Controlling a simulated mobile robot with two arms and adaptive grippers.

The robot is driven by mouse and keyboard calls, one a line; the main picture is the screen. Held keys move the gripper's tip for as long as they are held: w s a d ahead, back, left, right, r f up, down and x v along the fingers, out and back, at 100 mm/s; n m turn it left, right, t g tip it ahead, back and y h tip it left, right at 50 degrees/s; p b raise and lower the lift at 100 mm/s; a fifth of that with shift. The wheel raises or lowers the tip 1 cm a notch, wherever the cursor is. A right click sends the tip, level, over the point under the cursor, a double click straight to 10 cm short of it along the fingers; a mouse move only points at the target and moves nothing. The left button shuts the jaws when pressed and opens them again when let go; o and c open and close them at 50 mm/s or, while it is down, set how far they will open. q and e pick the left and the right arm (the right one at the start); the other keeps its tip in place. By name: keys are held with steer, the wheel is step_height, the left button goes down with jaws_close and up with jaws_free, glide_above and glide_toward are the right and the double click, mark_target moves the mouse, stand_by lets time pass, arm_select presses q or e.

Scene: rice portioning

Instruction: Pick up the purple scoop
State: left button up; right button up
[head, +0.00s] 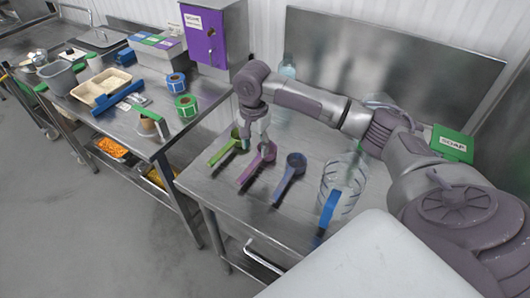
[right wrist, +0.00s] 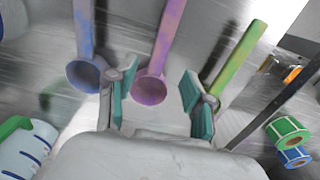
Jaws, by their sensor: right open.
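The purple scoop (head: 250,172) lies on the steel table between a green scoop (head: 224,152) and a blue scoop (head: 289,179). In the right wrist view its round bowl (right wrist: 151,88) is nearest me and its handle points away. My right gripper (head: 256,135) is above the bowl end, pointing down. In the right wrist view its teal finger pads (right wrist: 153,97) are open, one on each side of the purple bowl, with nothing held. I cannot tell how high they are above it. My left gripper is not in view.
A green soap box (head: 453,144) is at the right. The table's front edge is close to the handles.

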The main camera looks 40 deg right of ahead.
mark_target(256, 161)
steer(key=shift+w+d+f, duration=0.1)
steer(key=shift+w+f, duration=0.05)
steer(key=shift+f, duration=0.55)
steer(key=shift+w+d+f, duration=0.1)
steer(key=shift+f, duration=0.25)
steer(key=shift+s+f+p, duration=0.15)
steer(key=shift+f+p, duration=0.25)
steer(key=shift+f, duration=0.25)
steer(key=shift+s+f+p, duration=0.15)
steer(key=shift+f+p, duration=0.2)
steer(key=shift+f, duration=0.25)
step_height(256, 161, down, 2)
steer(key=shift+f, duration=0.35)
steer(key=c, duration=0.7)
steer(key=shift+c, duration=1.1)
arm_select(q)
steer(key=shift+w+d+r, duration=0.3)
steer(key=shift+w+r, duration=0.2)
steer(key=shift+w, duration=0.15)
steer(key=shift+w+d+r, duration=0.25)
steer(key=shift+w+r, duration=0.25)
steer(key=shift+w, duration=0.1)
arm_select(e)
jaws_close()
